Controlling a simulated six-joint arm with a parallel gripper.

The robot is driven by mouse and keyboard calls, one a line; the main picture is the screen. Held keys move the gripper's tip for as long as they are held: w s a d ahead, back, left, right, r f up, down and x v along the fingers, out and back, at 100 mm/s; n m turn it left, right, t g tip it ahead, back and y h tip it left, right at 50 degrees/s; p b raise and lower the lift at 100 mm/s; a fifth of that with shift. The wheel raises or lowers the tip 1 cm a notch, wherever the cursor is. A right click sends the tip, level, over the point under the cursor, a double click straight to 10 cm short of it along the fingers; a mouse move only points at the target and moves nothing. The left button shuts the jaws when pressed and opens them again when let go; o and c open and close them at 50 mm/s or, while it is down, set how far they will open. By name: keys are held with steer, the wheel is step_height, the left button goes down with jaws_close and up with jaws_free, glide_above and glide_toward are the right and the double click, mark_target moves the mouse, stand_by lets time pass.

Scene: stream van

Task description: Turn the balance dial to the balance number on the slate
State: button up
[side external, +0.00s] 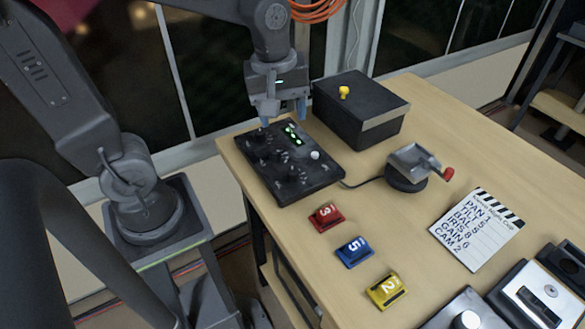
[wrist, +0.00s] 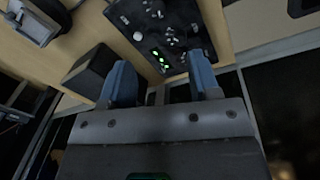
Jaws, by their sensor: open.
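The black control panel (side external: 313,180) lies at the table's far left edge, with several dark dials (side external: 293,173), a white knob (side external: 315,155) and lit green indicators (side external: 293,135). I cannot read the dial labels or settings. The panel also shows in the wrist view (wrist: 190,14). My gripper (side external: 278,110) is open and empty above the panel's back edge. In the wrist view my gripper's two blue fingers (wrist: 160,75) are apart, with the green lights between them. The slate (side external: 475,232) lies flat at the right; its handwritten list includes a BAL line, whose number looks like 5 but is small.
A black box (side external: 360,118) with a yellow knob stands right of my gripper. Red (side external: 326,217), blue (side external: 354,251) and yellow (side external: 386,291) numbered blocks lie in front. Equipment (side external: 535,297) fills the near right corner.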

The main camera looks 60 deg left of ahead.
mark_target(292, 171)
steer(key=f+n, duration=0.1)
steer(key=f, duration=0.4)
steer(key=w+f+n+g, duration=0.1)
steer(key=f+n, duration=0.1)
steer(key=f, duration=0.3)
steer(key=w+f+n, duration=0.1)
steer(key=f, duration=0.5)
steer(key=shift+w+n, duration=0.1)
steer(key=shift+n, duration=0.2)
steer(key=shift+c, duration=0.3)
steer(key=c, duration=0.9)
steer(key=shift+o, duration=0.2)
